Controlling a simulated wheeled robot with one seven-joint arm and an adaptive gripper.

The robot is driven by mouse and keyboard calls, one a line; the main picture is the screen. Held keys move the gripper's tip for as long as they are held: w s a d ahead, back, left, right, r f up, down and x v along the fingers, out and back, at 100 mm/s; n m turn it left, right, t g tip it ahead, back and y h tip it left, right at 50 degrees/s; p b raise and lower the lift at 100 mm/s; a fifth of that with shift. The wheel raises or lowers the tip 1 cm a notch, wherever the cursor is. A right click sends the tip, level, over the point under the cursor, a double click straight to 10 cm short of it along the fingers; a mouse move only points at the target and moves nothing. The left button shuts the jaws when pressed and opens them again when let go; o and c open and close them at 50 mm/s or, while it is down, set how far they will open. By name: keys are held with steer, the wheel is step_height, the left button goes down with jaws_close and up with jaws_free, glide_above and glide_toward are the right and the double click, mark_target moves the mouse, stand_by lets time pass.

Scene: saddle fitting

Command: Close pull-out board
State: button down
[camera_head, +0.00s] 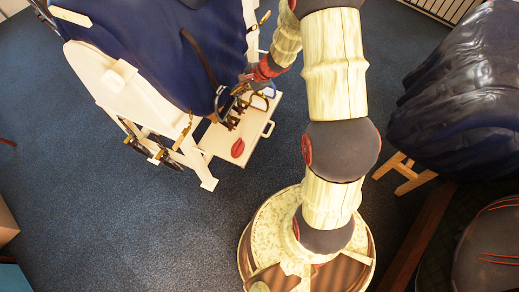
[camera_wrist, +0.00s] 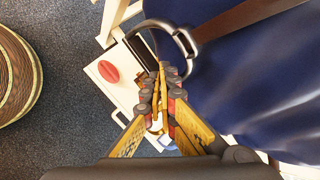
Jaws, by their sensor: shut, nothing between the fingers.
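The white pull-out board (camera_head: 219,142) sticks out from under the white stand in the head view. A small handle (camera_head: 268,129) is on its right edge. A red oval thing (camera_head: 237,148) and several dark and brass-coloured items lie on the board. In the wrist view the board (camera_wrist: 124,95) is left of my gripper (camera_wrist: 162,72), with the red oval on it. My gripper is shut and empty, above or near the board's inner side by the blue covering. It also shows, small and partly hidden, in the head view (camera_head: 233,104). I cannot tell whether it touches anything.
A blue covering (camera_head: 150,40) with a brown strap and metal stirrup-like loop (camera_wrist: 182,42) hangs beside my gripper. The white stand (camera_head: 118,82) carries it. A dark covered form (camera_head: 465,85) on wooden legs stands right. Carpet in front of the board is clear.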

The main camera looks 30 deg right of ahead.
steer(key=s+d+f+m+h, duration=0.1)
steer(key=d+f+m, duration=0.2)
steer(key=f, duration=0.6)
steer(key=s+d+f+m, duration=0.1)
steer(key=d+f+m, duration=0.25)
steer(key=f, duration=0.55)
steer(key=s+d+f+m+g+h, duration=0.1)
steer(key=s+d+f+m, duration=0.15)
steer(key=s+f, duration=0.45)
steer(key=s+d+f+m+g, duration=0.1)
steer(key=s+d+f+m, duration=0.2)
steer(key=f, duration=0.9)
steer(key=w+a+f+b, duration=0.5)
steer(key=f, duration=0.4)
steer(key=shift+w+a+f, duration=0.2)
steer(key=shift+w+a, duration=0.05)
steer(key=shift+a, duration=0.15)
steer(key=shift+w, duration=0.1)
